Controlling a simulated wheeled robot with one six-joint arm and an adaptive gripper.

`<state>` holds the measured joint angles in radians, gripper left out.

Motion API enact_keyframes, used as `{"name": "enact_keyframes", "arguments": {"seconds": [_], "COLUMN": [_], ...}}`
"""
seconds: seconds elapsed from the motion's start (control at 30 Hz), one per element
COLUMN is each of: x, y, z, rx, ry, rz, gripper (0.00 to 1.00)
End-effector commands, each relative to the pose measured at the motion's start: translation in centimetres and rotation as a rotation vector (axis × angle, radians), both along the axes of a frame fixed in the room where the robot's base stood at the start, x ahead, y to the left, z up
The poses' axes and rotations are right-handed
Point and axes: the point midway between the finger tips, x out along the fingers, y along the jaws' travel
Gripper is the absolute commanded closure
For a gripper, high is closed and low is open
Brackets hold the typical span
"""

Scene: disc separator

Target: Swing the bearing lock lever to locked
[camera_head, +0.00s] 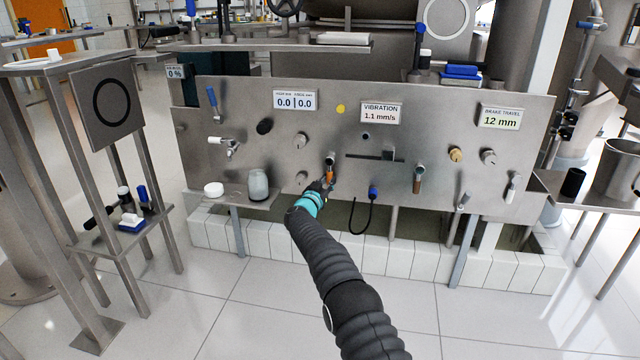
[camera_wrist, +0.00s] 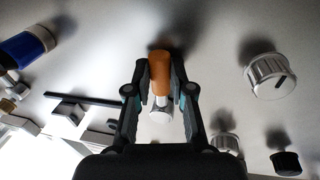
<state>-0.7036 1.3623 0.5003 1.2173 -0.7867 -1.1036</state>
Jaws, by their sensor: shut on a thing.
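A lever with an orange-brown grip (camera_head: 330,172) hangs down from its pivot on the steel panel (camera_head: 230,100); no label naming it can be read. My gripper (camera_head: 328,184) is at the lower part of this grip. In the wrist view the orange-brown grip (camera_wrist: 160,72) stands between the two fingers of my gripper (camera_wrist: 159,80), which are shut on it. A pale metal piece (camera_wrist: 160,112) of the lever shows beyond the grip.
A slot (camera_head: 375,156) and a blue plug with a black cable (camera_head: 373,192) are to the right. A similar brown-handled lever (camera_head: 418,180) hangs further right. Knobs (camera_head: 301,140) sit to the left. The floor in front is clear.

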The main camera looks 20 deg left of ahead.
Motion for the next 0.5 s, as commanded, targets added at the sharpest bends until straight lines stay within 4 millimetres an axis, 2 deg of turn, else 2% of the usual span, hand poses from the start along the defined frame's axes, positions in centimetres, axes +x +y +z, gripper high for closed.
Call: {"name": "enact_keyframes", "arguments": {"seconds": [0.23,0.27,0.33,0.5], "x": [-0.07,-0.07,-0.09,-0.08], "y": [0.20,0.21,0.22,0.18], "z": [0.01,0.01,0.01,0.02], "rx": [0.003,0.003,0.002,0.002], "ry": [0.001,0.001,0.001,0.000], "rz": [0.005,0.005,0.005,0.003], "gripper": [1.00,0.70,0.53,0.53]}}
